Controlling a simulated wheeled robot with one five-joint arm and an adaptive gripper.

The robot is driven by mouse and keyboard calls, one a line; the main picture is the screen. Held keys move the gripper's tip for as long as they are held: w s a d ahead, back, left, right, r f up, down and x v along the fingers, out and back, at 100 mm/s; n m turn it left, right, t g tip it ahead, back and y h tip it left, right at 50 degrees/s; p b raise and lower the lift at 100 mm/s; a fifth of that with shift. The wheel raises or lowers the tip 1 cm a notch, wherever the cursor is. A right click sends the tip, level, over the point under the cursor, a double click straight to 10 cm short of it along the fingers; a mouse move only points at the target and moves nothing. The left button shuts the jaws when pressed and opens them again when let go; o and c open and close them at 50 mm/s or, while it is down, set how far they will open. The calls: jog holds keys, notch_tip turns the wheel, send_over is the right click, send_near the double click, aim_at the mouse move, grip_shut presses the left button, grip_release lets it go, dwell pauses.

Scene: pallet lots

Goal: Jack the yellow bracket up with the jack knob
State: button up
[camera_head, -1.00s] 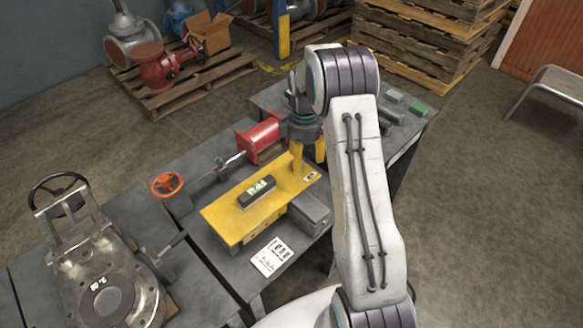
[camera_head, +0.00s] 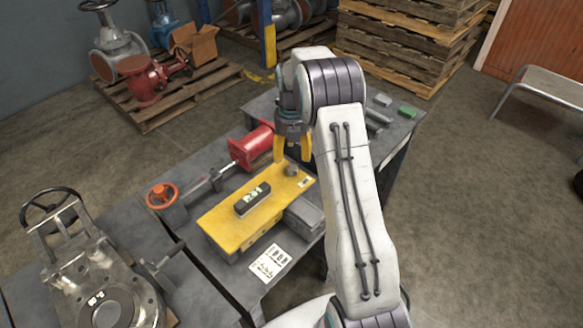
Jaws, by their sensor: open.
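My gripper (camera_head: 292,158) points down over that end. Its two yellow fingers are apart with nothing between them, and the knob shows just below them. I cannot tell the exact gap between fingertips and knob.
A red cylinder (camera_head: 251,149) and an orange handwheel (camera_head: 162,195) lie behind the bracket. A grey block (camera_head: 305,213) is against its near side, with a printed card (camera_head: 270,263) in front. A metal valve (camera_head: 107,300) fills the lower left.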

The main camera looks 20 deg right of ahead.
aim_at(291, 167)
jog(key=shift+f, duration=3.5)
jog(key=shift+c, duration=0.3)
jog(key=c, duration=1.1)
jog(key=shift+s+m, duration=0.1)
jog(key=shift+m, duration=0.2)
jog(key=m, duration=0.5)
jog(key=shift+a+f+b, duration=0.1)
jog(key=shift+b, duration=0.3)
jog(key=m, duration=0.6)
jog(key=shift+m, duration=0.3)
jog(key=m, duration=1.2)
jog(key=shift+w+m, duration=0.2)
jog(key=shift+m, duration=0.1)
